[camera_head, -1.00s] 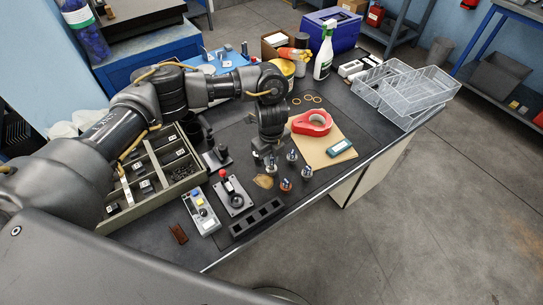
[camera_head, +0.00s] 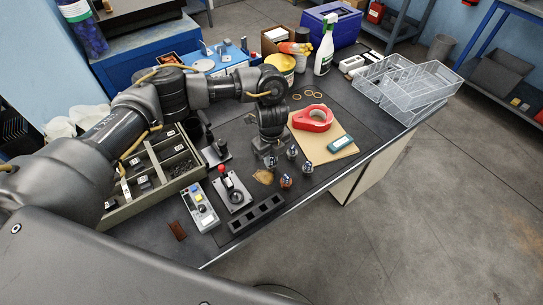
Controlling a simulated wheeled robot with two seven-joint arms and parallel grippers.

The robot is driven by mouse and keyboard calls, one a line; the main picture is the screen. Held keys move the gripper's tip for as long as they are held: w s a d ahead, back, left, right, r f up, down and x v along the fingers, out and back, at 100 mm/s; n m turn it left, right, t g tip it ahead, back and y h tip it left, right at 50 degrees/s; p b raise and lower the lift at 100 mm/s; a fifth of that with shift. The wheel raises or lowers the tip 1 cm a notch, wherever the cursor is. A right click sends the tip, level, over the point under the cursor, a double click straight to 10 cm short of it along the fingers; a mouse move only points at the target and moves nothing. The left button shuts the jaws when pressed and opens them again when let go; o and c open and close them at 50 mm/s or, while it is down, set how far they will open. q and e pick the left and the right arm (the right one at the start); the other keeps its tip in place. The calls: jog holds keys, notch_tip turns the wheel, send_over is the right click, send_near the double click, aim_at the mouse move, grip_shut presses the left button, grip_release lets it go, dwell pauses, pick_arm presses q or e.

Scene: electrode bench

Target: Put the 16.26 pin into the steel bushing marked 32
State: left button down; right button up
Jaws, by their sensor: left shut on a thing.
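My left gripper (camera_head: 269,158) points down low over the bench, at the left of a group of small metal-topped pieces. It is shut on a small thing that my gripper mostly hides. I cannot tell whether this is the 16.26 pin. Beside it stand several small pieces: one at the back (camera_head: 292,152), one at the right (camera_head: 307,168) and a reddish one in front (camera_head: 286,182). Their marks are too small to read, so I cannot tell which is the steel bushing marked 32. My right gripper is not in view.
A compartment tray (camera_head: 122,213) lies left under my arm. A lever fixture (camera_head: 236,194), a control box (camera_head: 201,212) and a black slotted block (camera_head: 257,214) stand in front. Red tape (camera_head: 314,118) lies on a tan board (camera_head: 312,147).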

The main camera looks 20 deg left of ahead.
pick_arm(q)
jog(key=shift+f, duration=0.1)
jog(key=c, duration=1.2)
grip_release()
jog(key=shift+c, duration=0.2)
notch_tip(320, 180, up, 11)
